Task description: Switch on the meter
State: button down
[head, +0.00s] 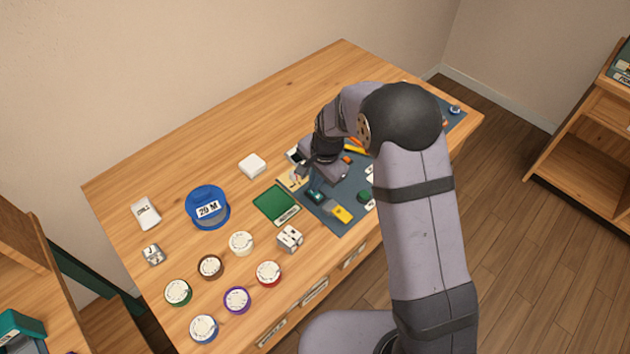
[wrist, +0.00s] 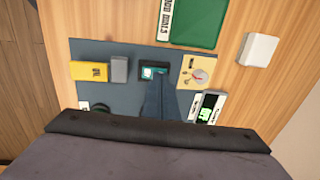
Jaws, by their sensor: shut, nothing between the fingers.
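My gripper (head: 302,173) is shut and empty, low over the dark mat (head: 345,182). In the wrist view its closed fingers (wrist: 156,84) point at a small black device with a teal face (wrist: 154,71); contact cannot be told. This device also shows in the head view (head: 316,196). A white and black device with a lit green screen (wrist: 207,108) sits beyond, partly behind my gripper. I cannot tell for certain which is the meter; no switch is clearly readable.
A yellow device (wrist: 90,71) and a grey block (wrist: 119,69) sit on the mat. A green board (head: 275,203) and a white box (head: 252,165) are beside it. A blue tub (head: 208,208) and several round dials stand farther left. My arm covers the mat's right side.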

jog(key=shift+f, duration=0.35)
